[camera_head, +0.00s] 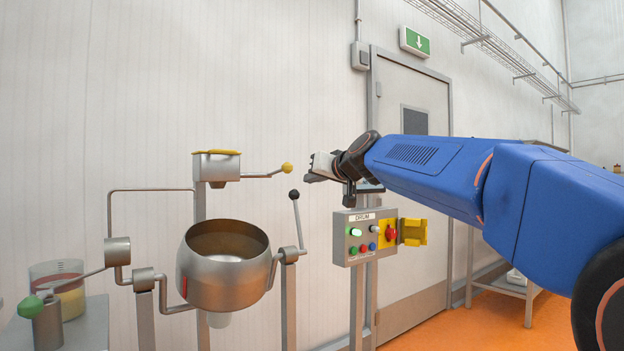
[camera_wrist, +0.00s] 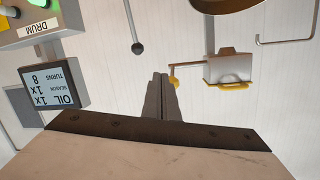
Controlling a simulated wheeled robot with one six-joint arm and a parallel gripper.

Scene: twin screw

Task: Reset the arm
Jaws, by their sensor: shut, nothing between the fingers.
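My gripper (camera_head: 318,168) is at the end of my blue arm, which reaches in from the right in the head view. It is held in the air above and left of the control panel marked DRUM (camera_head: 365,236). In the wrist view my gripper (camera_wrist: 163,82) shows its two dark fingers pressed together. They are shut with nothing between them. The fingers touch nothing that I can see.
A steel drum (camera_head: 222,282) with a black-knobbed lever stands lower left. A small steel hopper (camera_head: 216,168) with a yellow-knobbed handle is above it. A glass container (camera_head: 62,285) sits far left. The wrist view, upside down, shows a display (camera_wrist: 54,87) reading OIL, SEASON, TURNS.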

